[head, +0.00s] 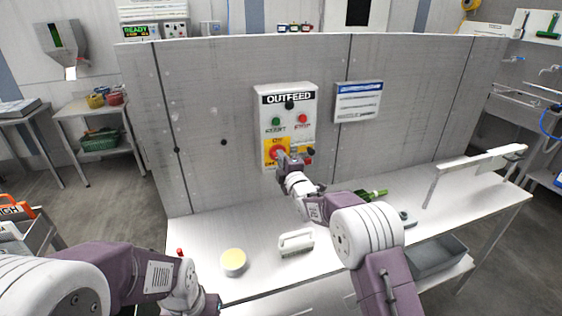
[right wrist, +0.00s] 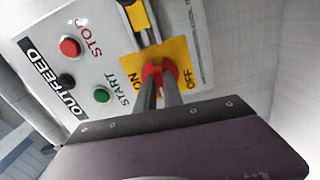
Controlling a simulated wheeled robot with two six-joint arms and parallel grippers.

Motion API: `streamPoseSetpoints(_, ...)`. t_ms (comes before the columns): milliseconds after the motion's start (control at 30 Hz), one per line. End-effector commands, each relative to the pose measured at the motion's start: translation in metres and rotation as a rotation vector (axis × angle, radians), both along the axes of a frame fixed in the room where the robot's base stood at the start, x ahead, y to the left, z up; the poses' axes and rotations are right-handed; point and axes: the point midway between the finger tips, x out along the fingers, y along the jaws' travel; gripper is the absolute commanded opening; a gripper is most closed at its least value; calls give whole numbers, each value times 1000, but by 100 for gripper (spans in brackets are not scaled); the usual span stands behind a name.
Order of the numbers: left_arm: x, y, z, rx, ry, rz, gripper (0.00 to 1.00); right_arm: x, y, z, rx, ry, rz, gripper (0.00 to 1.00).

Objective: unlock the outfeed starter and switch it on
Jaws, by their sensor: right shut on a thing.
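The outfeed starter (head: 306,107) is a pale box on the upright panel, with a green START button (head: 276,121) and a red STOP button (head: 302,118). Its red rotary switch (right wrist: 158,72) sits on a yellow plate (right wrist: 178,50) marked ON and OFF. My right gripper (head: 281,156) is at this switch, its two fingers shut on the red handle in the right wrist view (right wrist: 161,82). The fingers partly hide the handle, so its exact setting is unclear. A yellow and black item (right wrist: 138,16) is beside the plate. My left gripper (head: 213,303) is low at the picture's bottom edge; its fingers are unclear.
A notice (head: 358,101) hangs right of the starter. A grey bin (head: 437,258) is under the bench's right side.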

Motion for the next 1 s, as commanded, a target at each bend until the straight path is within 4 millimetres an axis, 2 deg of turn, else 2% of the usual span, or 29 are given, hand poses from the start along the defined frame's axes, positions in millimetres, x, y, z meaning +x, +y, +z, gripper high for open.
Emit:
streamPoseSetpoints(33, 0, 0, -8, 0, 0, 0, 33, 0, 0, -5, 29, 11, 0, 0)
streamPoseSetpoints(400, 0, 0, -40, 0, 0, 0, 33, 0, 0, -7, 347, 116, -1, 0)
streamPoseSetpoints(1000, 0, 0, -71, 0, 0, 0, 33, 0, 0, -5, 887, 294, -2, 0)
